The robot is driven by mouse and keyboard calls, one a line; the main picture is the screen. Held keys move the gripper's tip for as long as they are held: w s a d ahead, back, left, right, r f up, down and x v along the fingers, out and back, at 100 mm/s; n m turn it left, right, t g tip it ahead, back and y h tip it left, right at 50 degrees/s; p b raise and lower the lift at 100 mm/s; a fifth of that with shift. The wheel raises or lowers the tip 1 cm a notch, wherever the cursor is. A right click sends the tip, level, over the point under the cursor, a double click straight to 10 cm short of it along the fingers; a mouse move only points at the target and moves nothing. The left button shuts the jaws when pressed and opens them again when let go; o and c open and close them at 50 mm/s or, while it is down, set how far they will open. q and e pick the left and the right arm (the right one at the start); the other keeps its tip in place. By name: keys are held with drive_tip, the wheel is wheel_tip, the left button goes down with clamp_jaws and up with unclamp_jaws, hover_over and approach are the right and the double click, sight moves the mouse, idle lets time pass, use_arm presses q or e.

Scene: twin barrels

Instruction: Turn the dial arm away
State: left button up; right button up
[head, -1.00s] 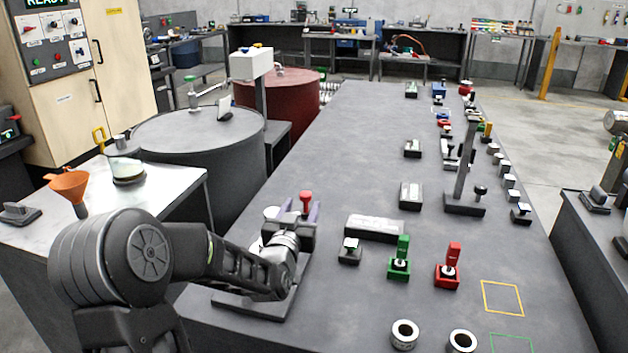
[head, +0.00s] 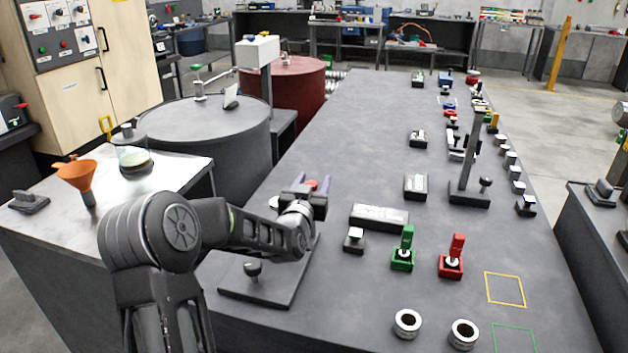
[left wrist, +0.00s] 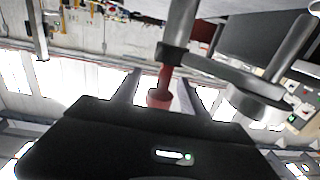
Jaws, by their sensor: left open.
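A dark base plate (head: 262,285) with a black knob (head: 252,268) lies near the table's front left edge. My left gripper (head: 312,187) is above its far end with jaws apart. A red handle (head: 312,184) shows between the fingers, partly hidden by them. In the left wrist view the red handle (left wrist: 160,92) hangs between the open fingers (left wrist: 158,92), under a grey post (left wrist: 181,28). A grey arm (left wrist: 215,72) reaches from the post's collar to a round disc (left wrist: 255,103). Contact with the handle cannot be told. My right gripper is not in view.
A grey block (head: 378,217), a green switch (head: 403,250) and a red switch (head: 452,258) stand right of my gripper. A post on a base (head: 470,165) stands farther right. Two barrels, one grey (head: 215,145) and one red (head: 290,80), stand left of the table.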

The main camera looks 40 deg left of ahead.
use_arm(q)
drive_tip(key=shift+w+a, duration=0.1)
drive_tip(key=shift+w, duration=0.2)
clamp_jaws()
idle(0.4)
idle(0.9)
